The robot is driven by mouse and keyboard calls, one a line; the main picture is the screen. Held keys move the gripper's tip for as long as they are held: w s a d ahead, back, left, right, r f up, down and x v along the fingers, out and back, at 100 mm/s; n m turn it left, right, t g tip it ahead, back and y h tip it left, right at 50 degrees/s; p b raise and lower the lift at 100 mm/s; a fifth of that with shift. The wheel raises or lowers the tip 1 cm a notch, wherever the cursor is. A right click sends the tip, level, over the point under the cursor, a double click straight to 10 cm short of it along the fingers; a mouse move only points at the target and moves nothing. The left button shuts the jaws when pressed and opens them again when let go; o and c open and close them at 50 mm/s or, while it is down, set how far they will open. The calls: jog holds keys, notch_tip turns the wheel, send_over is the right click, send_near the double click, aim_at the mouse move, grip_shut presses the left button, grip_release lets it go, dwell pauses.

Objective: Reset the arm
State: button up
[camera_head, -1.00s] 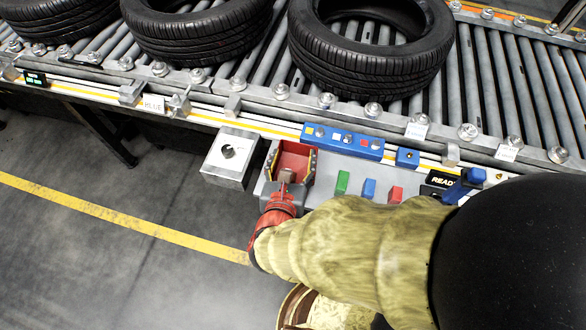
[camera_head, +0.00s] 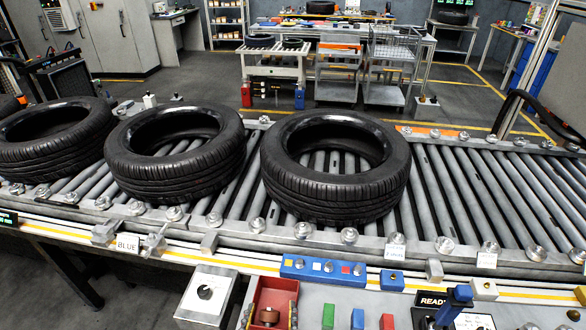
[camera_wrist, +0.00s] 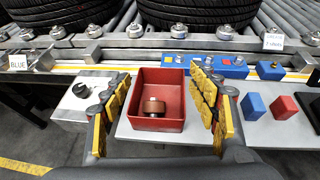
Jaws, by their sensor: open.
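My gripper (camera_wrist: 160,76) shows in the wrist view with its two yellow-padded fingers spread wide apart and nothing between them. Beyond the fingers is a red open bin (camera_wrist: 172,78) with a small brown and metal roller-like part (camera_wrist: 154,106) lying in it. The fingers appear on either side of the bin in this view; I cannot tell the exact height above it. In the head view the red bin (camera_head: 254,301) is at the bottom edge, partly cut off.
Several black tyres, one here (camera_head: 335,167), lie on the roller conveyor (camera_head: 450,190). A grey box with a knob (camera_head: 207,296) stands left of the bin. Green (camera_head: 328,316), blue and red blocks are right of it. A blue lever (camera_head: 453,305) stands farther right.

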jog(key=s+d+f+m+g+h, duration=0.1)
jog(key=s+d+m+g+h, duration=0.1)
jog(key=s+d+m+g, duration=0.45)
jog(key=s+d+f+m+g+h, duration=0.1)
jog(key=d+f+m+g+h, duration=0.15)
jog(key=d+m, duration=0.7)
jog(key=w+d+r+m+y, duration=0.2)
jog(key=d+r+m, duration=0.3)
jog(key=r+m, duration=0.3)
jog(key=w+d+r+m+t+y, duration=0.1)
jog(key=w+d+r+m+y, duration=0.1)
jog(key=d+r+m, duration=0.3)
jog(key=shift+d+r+m, duration=0.3)
jog(key=shift+r+m, duration=1.3)
jog(key=shift+m, duration=2.1)
